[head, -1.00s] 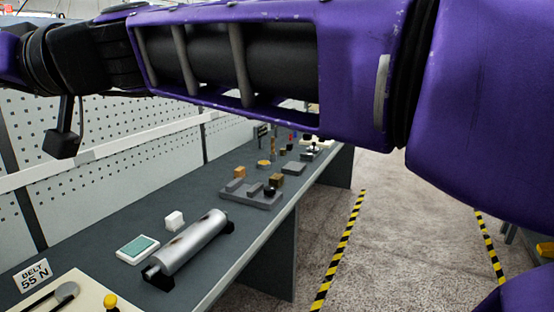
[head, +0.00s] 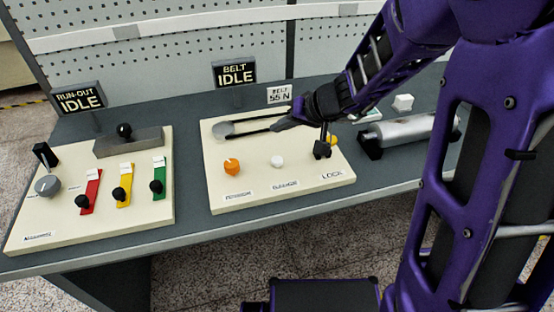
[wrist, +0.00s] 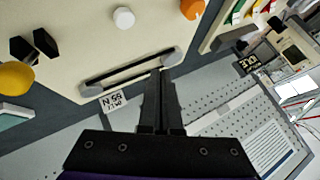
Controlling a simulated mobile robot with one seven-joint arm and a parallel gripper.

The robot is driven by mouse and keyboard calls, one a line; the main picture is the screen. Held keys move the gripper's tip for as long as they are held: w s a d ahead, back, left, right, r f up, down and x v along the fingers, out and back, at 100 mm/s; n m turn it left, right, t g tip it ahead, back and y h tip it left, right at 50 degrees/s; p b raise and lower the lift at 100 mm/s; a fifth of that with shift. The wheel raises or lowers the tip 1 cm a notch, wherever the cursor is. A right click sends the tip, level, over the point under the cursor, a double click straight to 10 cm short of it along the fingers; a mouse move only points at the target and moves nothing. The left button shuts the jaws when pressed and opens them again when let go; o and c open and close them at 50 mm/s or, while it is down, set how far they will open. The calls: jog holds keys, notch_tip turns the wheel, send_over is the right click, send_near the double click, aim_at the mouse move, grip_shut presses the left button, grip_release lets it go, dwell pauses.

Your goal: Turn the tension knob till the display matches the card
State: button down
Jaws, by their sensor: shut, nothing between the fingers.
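The orange tension knob (head: 231,167) stands on the front left of the cream middle panel (head: 222,200). It also shows at the top edge of the wrist view (wrist: 192,8). The belt display (head: 234,73) behind the panel reads "BELT IDLE". The white card (head: 279,95) beside it reads "BELT 55 N"; it shows upside down in the wrist view (wrist: 115,100). My gripper (head: 276,127) is over the back of this panel, near the belt, right of and behind the knob, apart from it. In the wrist view its fingers (wrist: 162,74) are together and empty.
A dark belt loop runs from a grey roller (head: 222,129). A white button (head: 277,161) is right of the knob. The left panel (head: 60,222) carries coloured levers; a metal cylinder (head: 405,130) lies right.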

aim_at(280, 162)
notch_tip(280, 162, down, 7)
jog(key=b, duration=0.5)
jog(key=shift+f, duration=0.15)
jog(key=shift+f+b, duration=0.35)
jog(key=shift+b, duration=0.3)
jog(key=shift+f+b, duration=0.85)
jog(key=shift+b, duration=0.35)
dwell(1.5)
dwell(0.3)
jog(key=shift+r+p, duration=0.45)
jog(key=shift+r, duration=0.45)
jog(key=shift+r, duration=0.15)
jog(key=shift+r+p, duration=1.45)
jog(key=shift+r, duration=0.95)
